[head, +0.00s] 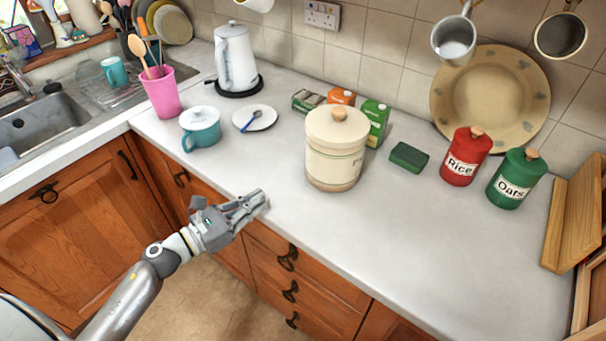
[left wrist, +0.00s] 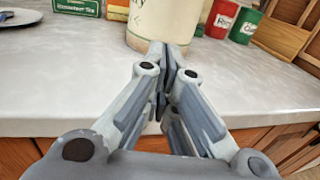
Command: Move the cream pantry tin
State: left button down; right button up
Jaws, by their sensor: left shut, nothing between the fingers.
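The cream pantry tin (head: 334,162) stands upright on the white counter (head: 420,240), with its lid and wooden knob on. Its lower body also shows in the left wrist view (left wrist: 170,24), straight beyond my fingers. My left gripper (head: 262,197) is shut and empty at the counter's front edge, in front of the tin and to its left. It is apart from the tin in the head view. In the left wrist view the closed fingertips (left wrist: 168,48) overlap the tin's base. My right gripper is in neither view.
Orange and green cartons (head: 375,122) stand close behind the tin. A dark green block (head: 408,157), red Rice tin (head: 466,156) and green Oats tin (head: 517,178) are to its right. A teal pot (head: 201,128) and saucer (head: 255,119) are left. The front counter is clear.

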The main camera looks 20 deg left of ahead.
aim_at(312, 170)
pick_arm(q)
jog(key=p+x, duration=0.5)
jog(key=x, duration=0.7)
jog(key=shift+w+d+r, duration=0.1)
jog(key=shift+w+d, duration=0.2)
jog(key=shift+d, duration=0.05)
jog(key=shift+w+d, duration=0.35)
jog(key=shift+w, duration=0.15)
jog(key=shift+w+d+f, duration=0.2)
jog(key=shift+w+f, duration=0.05)
jog(key=shift+w, duration=0.05)
jog(key=b+x, duration=0.3)
jog(key=x, duration=0.1)
jog(key=shift+w+d, duration=0.3)
jog(key=shift+w, duration=0.1)
jog(key=shift+r, duration=0.15)
jog(key=shift+s, duration=0.1)
